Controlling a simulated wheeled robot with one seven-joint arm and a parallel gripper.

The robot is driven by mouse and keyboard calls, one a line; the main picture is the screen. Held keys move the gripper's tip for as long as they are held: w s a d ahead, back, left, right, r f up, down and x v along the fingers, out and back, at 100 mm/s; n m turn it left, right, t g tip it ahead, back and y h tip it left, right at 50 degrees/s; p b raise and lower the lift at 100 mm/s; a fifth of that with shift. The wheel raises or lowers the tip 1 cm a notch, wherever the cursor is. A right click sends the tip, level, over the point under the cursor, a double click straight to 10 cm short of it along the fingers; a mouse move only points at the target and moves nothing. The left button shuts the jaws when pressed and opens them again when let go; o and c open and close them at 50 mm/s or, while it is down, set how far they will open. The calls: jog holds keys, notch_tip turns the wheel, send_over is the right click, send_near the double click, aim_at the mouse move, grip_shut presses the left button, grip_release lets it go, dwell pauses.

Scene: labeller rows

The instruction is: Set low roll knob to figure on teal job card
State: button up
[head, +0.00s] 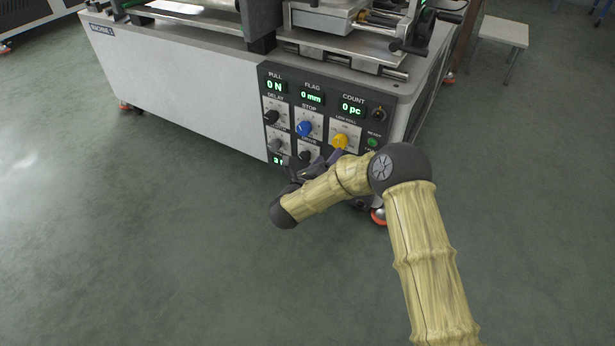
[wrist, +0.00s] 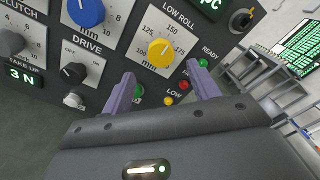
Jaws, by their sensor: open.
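The low roll knob (wrist: 160,52) is yellow and sits on a white dial plate marked 100 to 200 mm in the wrist view. It also shows in the head view (head: 340,141). I cannot clearly read where its pointer stands. My gripper (wrist: 163,76) is open and empty, its two purple fingers pointing at the panel below the knob, one to each side. In the head view my gripper (head: 318,162) is partly hidden by my arm, close to the lower panel. No teal job card is visible in either view.
A stool (head: 501,32) stands far right. The floor before the machine is clear.

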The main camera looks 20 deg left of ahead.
jog(key=s+p, duration=0.3)
jog(key=s, duration=0.7)
jog(key=shift+s+a+p, duration=0.3)
jog(key=shift+a+p, duration=0.05)
jog(key=shift+a, duration=0.1)
